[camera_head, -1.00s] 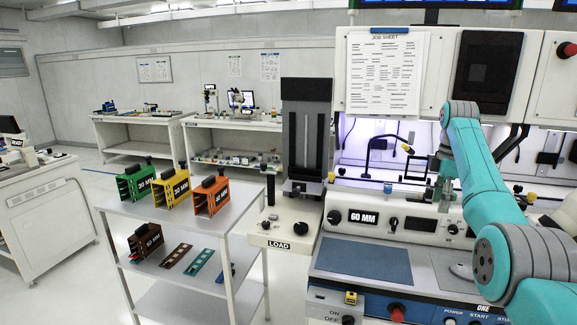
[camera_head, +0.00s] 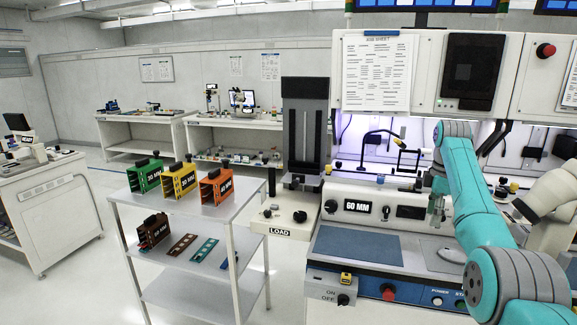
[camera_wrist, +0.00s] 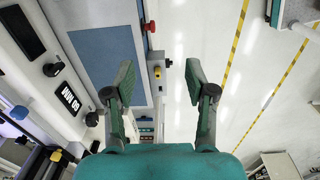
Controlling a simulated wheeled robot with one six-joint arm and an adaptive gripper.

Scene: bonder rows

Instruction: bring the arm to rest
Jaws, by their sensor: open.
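My teal arm reaches up from the lower right in the head view, in front of the bonder machine. My gripper (camera_head: 437,205) hangs at the arm's end before the control panel, small and partly hidden by the arm. In the wrist view my gripper (camera_wrist: 160,85) has its two fingers spread wide apart with nothing between them. Beyond the fingers show the bonder's blue mat (camera_wrist: 108,50), its front edge and the pale floor. The gripper touches nothing that I can see.
The bonder panel with its 60 MM display (camera_head: 357,207) is close to the arm. A grey shelf cart (camera_head: 215,217) bears green (camera_head: 144,178), yellow (camera_head: 178,184) and orange (camera_head: 216,187) magazines, with a brown one (camera_head: 154,231) below. Open floor lies left of the cart.

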